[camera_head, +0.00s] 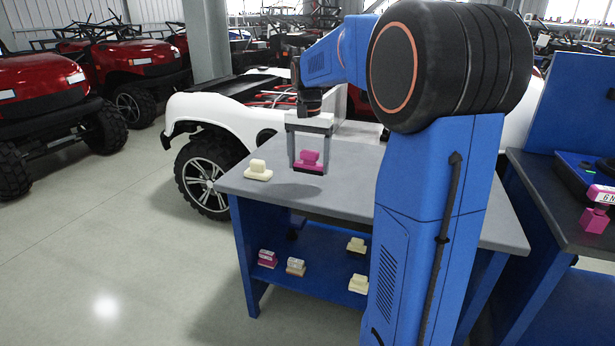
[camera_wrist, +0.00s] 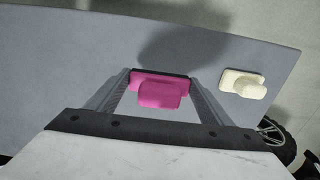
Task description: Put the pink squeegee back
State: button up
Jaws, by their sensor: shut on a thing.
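The pink squeegee (camera_head: 309,160) is held between the two fingers of my gripper (camera_head: 309,165), above the grey top of the workbench (camera_head: 345,200). In the wrist view the pink squeegee (camera_wrist: 158,91) sits between the fingertips of my gripper (camera_wrist: 160,95), with a dark strip along its far edge. The fingers are shut on it. A shadow lies on the tabletop near it. Whether its underside touches the table is hard to tell, but it looks raised.
A cream squeegee (camera_head: 258,170) lies on the tabletop's left part; it also shows in the wrist view (camera_wrist: 243,85). The lower shelf (camera_head: 318,275) holds a pink-and-white piece (camera_head: 267,258) and several cream ones. Another bench (camera_head: 560,205) stands right. A white vehicle (camera_head: 225,115) is behind.

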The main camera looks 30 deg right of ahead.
aim_at(309, 169)
jog(key=shift+f, duration=2.4)
jog(key=o, duration=1)
jog(key=shift+f, duration=0.1)
